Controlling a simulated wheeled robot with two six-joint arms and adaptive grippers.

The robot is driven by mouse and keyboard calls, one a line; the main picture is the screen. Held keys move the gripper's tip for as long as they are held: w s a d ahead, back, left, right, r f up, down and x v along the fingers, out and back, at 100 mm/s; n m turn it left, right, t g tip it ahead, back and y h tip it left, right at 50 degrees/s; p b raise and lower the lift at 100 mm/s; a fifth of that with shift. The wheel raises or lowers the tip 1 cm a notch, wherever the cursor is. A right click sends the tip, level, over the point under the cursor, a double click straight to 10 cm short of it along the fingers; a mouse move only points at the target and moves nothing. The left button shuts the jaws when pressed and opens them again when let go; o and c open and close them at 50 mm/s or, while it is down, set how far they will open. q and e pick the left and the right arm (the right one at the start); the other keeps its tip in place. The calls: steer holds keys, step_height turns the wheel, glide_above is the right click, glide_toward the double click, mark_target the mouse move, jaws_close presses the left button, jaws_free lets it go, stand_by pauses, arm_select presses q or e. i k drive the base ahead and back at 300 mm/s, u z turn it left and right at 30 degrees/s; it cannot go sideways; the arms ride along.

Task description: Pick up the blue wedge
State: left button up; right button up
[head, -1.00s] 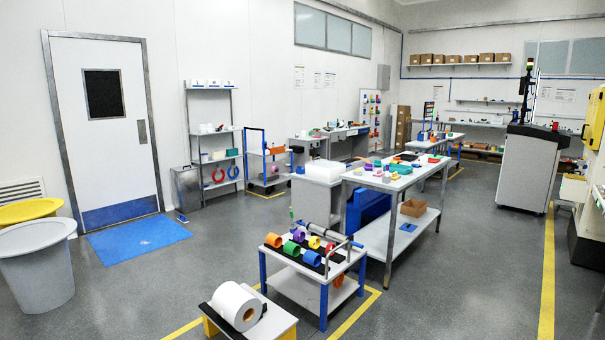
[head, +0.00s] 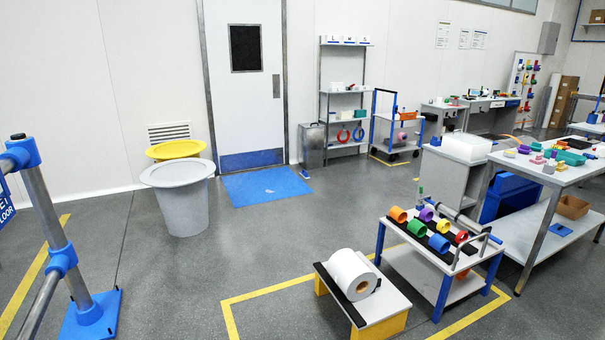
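I cannot make out a blue wedge for certain in the head view. A work table (head: 534,178) at the right carries several small coloured parts, among them teal, pink, purple and yellow pieces. They are too small to tell their shapes surely. A flat blue piece (head: 561,229) lies on that table's lower shelf; I cannot tell if it is a wedge. Neither of my grippers is in view.
A low cart (head: 412,262) with coloured cylinders and a small stand with a white roll (head: 353,272) stand before the work table. The floor between is open.

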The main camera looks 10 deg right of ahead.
mark_target(434, 142)
steer(key=i, duration=9.15)
steer(key=z, duration=3.55)
steer(key=i, duration=1.65)
